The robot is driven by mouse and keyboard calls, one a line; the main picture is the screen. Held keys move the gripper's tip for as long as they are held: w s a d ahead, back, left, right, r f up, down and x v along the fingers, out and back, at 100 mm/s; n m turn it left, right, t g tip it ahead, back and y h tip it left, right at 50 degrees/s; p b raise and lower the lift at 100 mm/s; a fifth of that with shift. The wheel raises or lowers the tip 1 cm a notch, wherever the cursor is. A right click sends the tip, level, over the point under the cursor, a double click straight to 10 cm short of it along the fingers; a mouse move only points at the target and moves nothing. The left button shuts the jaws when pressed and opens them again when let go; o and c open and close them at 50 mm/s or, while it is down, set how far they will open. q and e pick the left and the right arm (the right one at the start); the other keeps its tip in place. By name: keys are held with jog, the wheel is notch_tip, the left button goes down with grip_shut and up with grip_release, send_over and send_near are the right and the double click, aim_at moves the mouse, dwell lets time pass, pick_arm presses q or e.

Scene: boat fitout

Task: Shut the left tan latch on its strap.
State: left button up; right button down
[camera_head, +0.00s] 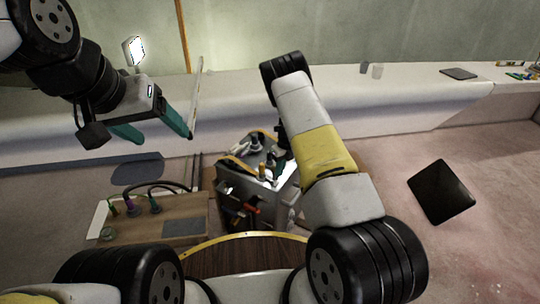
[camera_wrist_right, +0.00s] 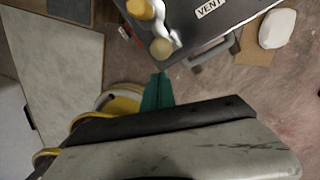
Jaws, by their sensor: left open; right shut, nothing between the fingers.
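I cannot pick out the left tan latch or its strap for certain in either view. A grey box (camera_head: 262,190) with fittings on top stands in the middle of the head view. In the right wrist view a dark grey panel (camera_wrist_right: 225,27) has a "VENT" label, a yellow knob and a tan round knob (camera_wrist_right: 161,48). My left gripper (camera_head: 155,130) is open and empty, in the air left of the box. My right gripper (camera_wrist_right: 157,90) is shut and empty, its teal fingertips just below the tan knob in the picture.
A wooden board (camera_head: 160,222) with several plugs and cables is at the lower left. A black panel (camera_head: 441,191) is on the right. A long white bench (camera_head: 400,110) runs along the back wall. A white rounded thing (camera_wrist_right: 277,28) is at the wrist view's upper right.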

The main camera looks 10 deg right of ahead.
notch_tip(320, 180, up, 9)
jog(key=w, duration=0.1)
jog(key=shift+d+r, duration=0.15)
dwell(0.3)
jog(key=s+r+n+t+y, duration=0.1)
jog(key=s+r+n, duration=0.4)
jog(key=r, duration=0.5)
jog(key=s+r+n+t, duration=0.1)
jog(key=s+r+n, duration=0.35)
jog(key=r, duration=0.55)
jog(key=s+r+n+t+y, duration=0.1)
jog(key=s+r+n, duration=0.4)
jog(key=r, duration=0.5)
jog(key=s+r+n+t, duration=0.1)
jog(key=s+r+n, duration=0.2)
jog(key=s+n, duration=0.5)
jog(key=s+a+r+n+t+h, duration=0.1)
jog(key=s+r+n, duration=0.3)
jog(key=s+n, duration=0.4)
jog(key=s+t, duration=0.1)
jog(key=s, duration=0.6)
jog(key=shift+a+t+h, duration=0.2)
jog(key=shift+t+h, duration=0.1)
